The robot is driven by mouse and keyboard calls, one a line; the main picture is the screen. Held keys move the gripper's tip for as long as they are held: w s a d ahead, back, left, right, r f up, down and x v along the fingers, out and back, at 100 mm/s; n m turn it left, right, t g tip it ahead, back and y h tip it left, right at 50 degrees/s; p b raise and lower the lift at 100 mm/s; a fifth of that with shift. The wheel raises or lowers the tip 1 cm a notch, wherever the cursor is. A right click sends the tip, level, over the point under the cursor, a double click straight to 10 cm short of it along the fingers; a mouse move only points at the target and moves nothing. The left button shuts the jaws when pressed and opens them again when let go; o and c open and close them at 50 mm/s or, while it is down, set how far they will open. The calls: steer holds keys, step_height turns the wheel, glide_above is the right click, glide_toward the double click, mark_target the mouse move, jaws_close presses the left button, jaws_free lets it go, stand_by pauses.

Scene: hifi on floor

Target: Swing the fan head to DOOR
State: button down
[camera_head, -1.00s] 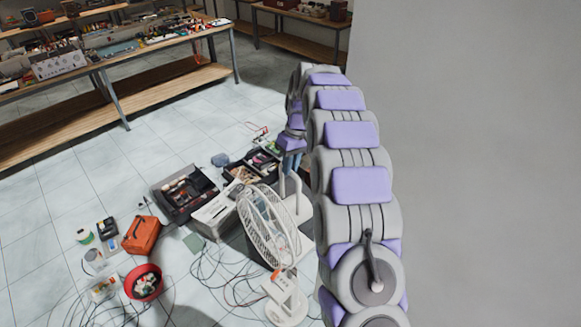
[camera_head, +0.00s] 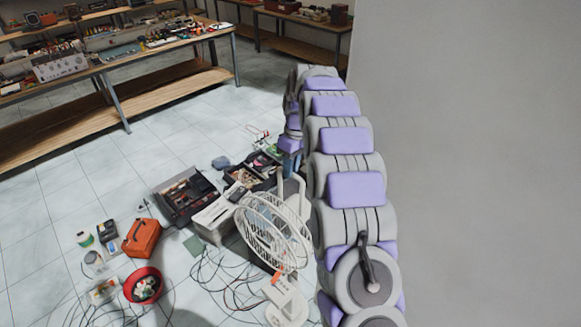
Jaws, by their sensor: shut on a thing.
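The white fan (camera_head: 272,235) stands on the floor just left of my arm. Its round wire cage shows with the side wall of the cage in view, and its base (camera_head: 289,305) is below with a small orange part (camera_head: 277,279). A white bar or loop rises above the cage. My arm reaches up and away, then bends down, and my gripper (camera_head: 289,166) is beyond and above the cage, small and partly hidden. It is shut at that white part of the fan; the exact contact is too small to see. No DOOR marking is readable.
A black open case (camera_head: 185,197), a grey-white box (camera_head: 215,222) and a dark tray lie close left of the fan. Black cables (camera_head: 225,285) spread by its base. An orange bag (camera_head: 142,238) and red bowl (camera_head: 144,285) lie left. A grey wall (camera_head: 470,160) fills the right.

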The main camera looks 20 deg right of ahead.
steer(key=c, duration=1.1)
jaws_free()
steer(key=shift+w, duration=0.1)
steer(key=shift+r, duration=0.1)
step_height(320, 180, up, 17)
steer(key=w+d+p, duration=0.2)
steer(key=p, duration=0.9)
steer(key=shift+d, duration=0.4)
steer(key=s+a+f+m+h+b, duration=0.1)
steer(key=s+a+f+m+b, duration=0.15)
steer(key=s+b, duration=0.65)
steer(key=s+a+f+m+b, duration=0.2)
steer(key=s+a+f+b, duration=0.15)
steer(key=s, duration=1.05)
steer(key=s+f+m+b, duration=0.1)
steer(key=s+f+b, duration=0.3)
steer(key=s+f, duration=0.3)
steer(key=s+a+f+m+b, duration=0.1)
steer(key=s+f+b, duration=0.4)
steer(key=s, duration=1.3)
step_height(320, 180, down, 4)
steer(key=shift+s+a+r+g+h, duration=0.2)
steer(key=shift+r+g+h, duration=0.1)
steer(key=shift+h, duration=0.1)
